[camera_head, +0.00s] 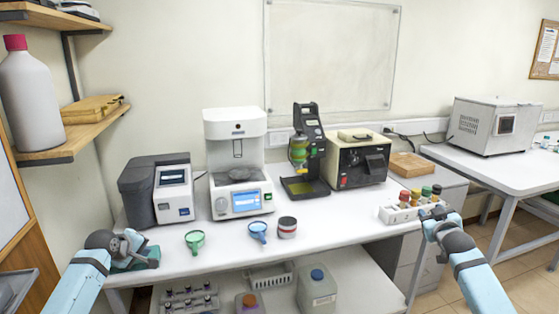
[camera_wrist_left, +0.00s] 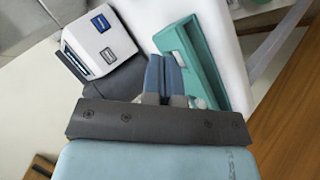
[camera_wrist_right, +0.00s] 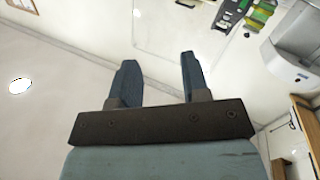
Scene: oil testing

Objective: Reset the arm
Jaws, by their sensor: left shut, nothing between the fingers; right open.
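My left gripper (camera_head: 133,240) is at the left front end of the white table. In the left wrist view its fingers (camera_wrist_left: 164,62) are shut together with nothing between them. A teal holder (camera_head: 150,257) lies close by it, partly hidden by the gripper in the head view; it also shows in the left wrist view (camera_wrist_left: 205,78), beside the fingers. My right gripper (camera_head: 430,213) is at the right front of the table, by a white rack (camera_head: 392,217) of bottles with coloured caps. In the right wrist view its fingers (camera_wrist_right: 157,82) are apart and empty.
On the table stand a grey-white analyser (camera_head: 172,190), a white instrument with screen (camera_head: 235,130), a black stand (camera_head: 310,140) and a beige box device (camera_head: 357,165). Green (camera_head: 194,239) and blue (camera_head: 258,230) funnels and a jar (camera_head: 287,228) lie in front. A shelf bottle (camera_head: 30,100) overhangs the left.

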